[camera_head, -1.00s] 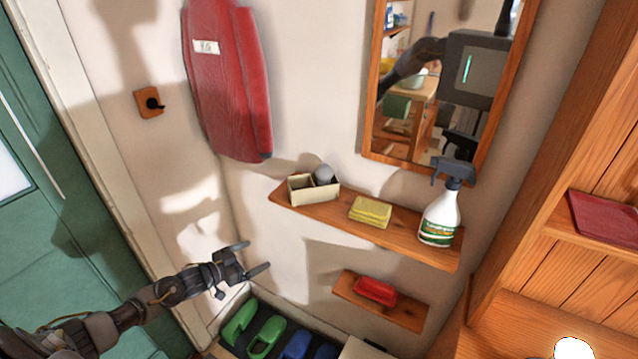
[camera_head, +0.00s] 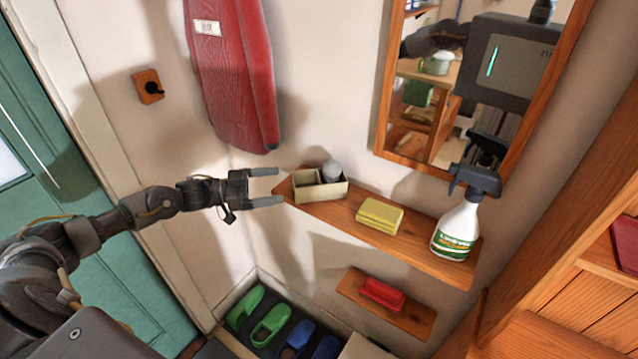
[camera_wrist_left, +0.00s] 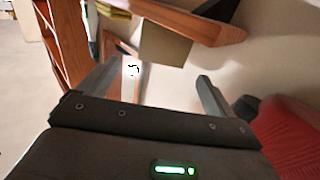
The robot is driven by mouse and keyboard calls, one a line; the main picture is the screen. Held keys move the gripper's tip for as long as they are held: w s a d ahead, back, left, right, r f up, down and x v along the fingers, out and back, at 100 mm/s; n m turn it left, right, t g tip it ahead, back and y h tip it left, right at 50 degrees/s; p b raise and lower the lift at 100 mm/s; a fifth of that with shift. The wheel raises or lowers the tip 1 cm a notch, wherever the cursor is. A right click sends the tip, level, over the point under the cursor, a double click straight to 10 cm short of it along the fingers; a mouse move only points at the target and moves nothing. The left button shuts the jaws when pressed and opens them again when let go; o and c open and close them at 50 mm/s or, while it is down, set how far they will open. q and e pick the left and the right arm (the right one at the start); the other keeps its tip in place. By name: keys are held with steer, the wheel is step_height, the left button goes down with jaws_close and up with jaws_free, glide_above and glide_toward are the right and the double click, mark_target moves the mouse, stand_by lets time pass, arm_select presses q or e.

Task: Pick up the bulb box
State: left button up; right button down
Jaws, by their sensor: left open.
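The bulb box (camera_head: 320,189) is a small cream open-topped box with a divider, at the left end of the upper wooden shelf (camera_head: 345,214). A grey round bulb (camera_head: 332,171) shows at its back right. My left gripper (camera_head: 279,186) is open and empty just left of the box, with its fingers pointing at it. In the left wrist view, the box (camera_wrist_left: 165,45) shows as a tan block beyond and between the open fingers (camera_wrist_left: 160,72), apart from them. My right gripper is out of view.
A yellow sponge stack (camera_head: 380,215) and a spray bottle (camera_head: 457,228) stand right of the box on the same shelf. A mirror (camera_head: 383,120) hangs above. A red brush-like item (camera_head: 382,293) lies on a lower shelf. A red bag-like item (camera_head: 235,80) hangs upper left.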

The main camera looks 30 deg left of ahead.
mark_target(313, 177)
arm_select(q)
steer(key=p+x, duration=0.1)
steer(key=x, duration=0.5)
steer(key=shift+r, duration=0.15)
steer(key=shift+w+p, duration=0.1)
steer(key=shift+p, duration=0.2)
steer(key=shift+w+d+r+p, duration=0.25)
steer(key=shift+w+d+p, duration=0.25)
steer(key=shift+p, duration=0.15)
steer(key=shift+w+d+r+p, duration=0.2)
steer(key=shift+w+d+p, duration=0.2)
steer(key=shift+d+p, duration=0.15)
steer(key=shift+w+d+f+p, duration=0.2)
steer(key=shift+w+d, duration=0.15)
steer(key=shift+d, duration=0.15)
steer(key=shift+w+d+f+p, duration=0.15)
steer(key=shift+w+d+p, duration=0.05)
steer(key=shift+w+d, duration=0.2)
steer(key=shift+s, duration=0.1)
steer(key=shift+c, duration=0.5)
steer(key=c, duration=1)
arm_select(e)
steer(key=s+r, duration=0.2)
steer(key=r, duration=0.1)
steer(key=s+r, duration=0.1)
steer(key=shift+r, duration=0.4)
